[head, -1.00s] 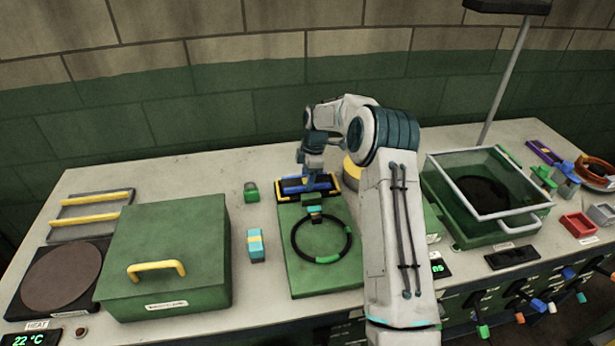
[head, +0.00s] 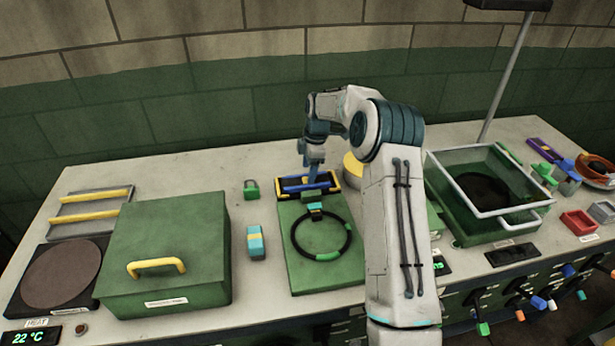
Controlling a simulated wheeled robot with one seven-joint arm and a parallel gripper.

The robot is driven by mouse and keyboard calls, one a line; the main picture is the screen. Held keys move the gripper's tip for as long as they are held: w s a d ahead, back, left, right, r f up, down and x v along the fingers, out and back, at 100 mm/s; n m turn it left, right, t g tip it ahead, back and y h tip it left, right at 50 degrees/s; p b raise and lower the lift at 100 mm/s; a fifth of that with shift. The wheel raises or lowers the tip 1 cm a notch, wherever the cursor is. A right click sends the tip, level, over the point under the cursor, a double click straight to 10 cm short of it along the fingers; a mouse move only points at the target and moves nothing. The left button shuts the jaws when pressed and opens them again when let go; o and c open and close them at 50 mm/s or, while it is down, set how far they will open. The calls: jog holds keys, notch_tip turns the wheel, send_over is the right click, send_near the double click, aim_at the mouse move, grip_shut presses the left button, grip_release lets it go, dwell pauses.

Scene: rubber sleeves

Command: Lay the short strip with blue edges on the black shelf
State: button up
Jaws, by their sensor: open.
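My gripper (head: 314,176) is open over a small black tray-like piece (head: 330,186) with yellow ends. A blue bar (head: 296,188) lies along that piece, below the fingers. This may be the short strip with blue edges, but the fingers partly cover it and its edges are too small to tell. Whether the fingers touch it cannot be told. I cannot tell for certain which thing is the black shelf; a flat black slab (head: 512,254) lies at the bench's front right.
A green board (head: 296,262) with a black ring (head: 349,248) lies in front of the gripper. A green lidded box (head: 165,245) stands left, a glass-lidded green box (head: 470,215) right.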

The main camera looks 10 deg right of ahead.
notch_tip(320, 180, up, 9)
jog(key=d, duration=0.1)
jog(key=s+a+r+m+h, duration=0.1)
jog(key=s+a+r+m, duration=0.1)
jog(key=s+r+m, duration=0.4)
jog(key=s+r+m+t+h, duration=0.1)
jog(key=s+r+m+t, duration=0.3)
jog(key=s, duration=1)
jog(key=s+f+m, duration=0.3)
jog(key=s+m, duration=0.5)
jog(key=s, duration=1.3)
jog(key=shift+f+g+b, duration=0.15)
jog(key=shift+g+b, duration=0.15)
jog(key=shift+b, duration=0.15)
jog(key=shift+s+d, duration=0.1)
